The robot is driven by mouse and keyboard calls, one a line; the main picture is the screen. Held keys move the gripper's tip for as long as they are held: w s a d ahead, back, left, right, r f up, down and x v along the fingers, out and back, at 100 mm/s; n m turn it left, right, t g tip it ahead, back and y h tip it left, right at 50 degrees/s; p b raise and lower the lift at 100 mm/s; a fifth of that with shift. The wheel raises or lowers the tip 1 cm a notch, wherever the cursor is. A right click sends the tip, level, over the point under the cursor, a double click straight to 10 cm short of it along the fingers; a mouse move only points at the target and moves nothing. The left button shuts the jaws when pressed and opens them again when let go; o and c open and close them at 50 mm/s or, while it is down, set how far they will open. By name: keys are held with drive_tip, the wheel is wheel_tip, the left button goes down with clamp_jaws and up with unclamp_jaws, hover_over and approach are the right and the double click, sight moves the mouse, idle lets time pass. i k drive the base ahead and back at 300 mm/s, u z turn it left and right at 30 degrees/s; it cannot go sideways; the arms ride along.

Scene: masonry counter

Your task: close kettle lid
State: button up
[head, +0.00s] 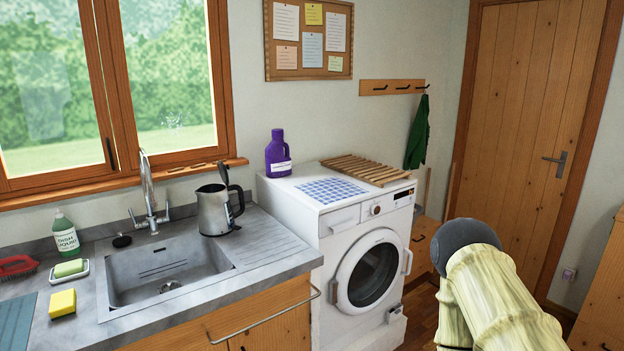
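A grey metal kettle (213,212) stands upright on the counter just right of the sink. Its dark lid (223,173) is open and sticks up above the rim. The kettle's black handle is on its right side. My gripper is not in view.
The sink (120,272) with its tall tap (149,190) is left of the kettle. Ribbed drainer space lies to its right. A washing machine (335,225) carries a purple bottle (278,155), checked cloth and wooden slats (366,169). The windowsill is behind.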

sight(224, 174)
drive_tip(key=z, duration=0.2)
drive_tip(key=k, duration=0.45)
drive_tip(key=z, duration=0.9)
drive_tip(key=i, duration=1.4)
drive_tip(key=u, duration=0.8)
drive_tip(key=i, duration=0.8)
drive_tip(key=u, duration=1.3)
drive_tip(key=i, duration=0.3)
drive_tip(key=u, duration=1.4)
drive_tip(key=k, duration=0.5)
drive_tip(key=z, duration=0.6)
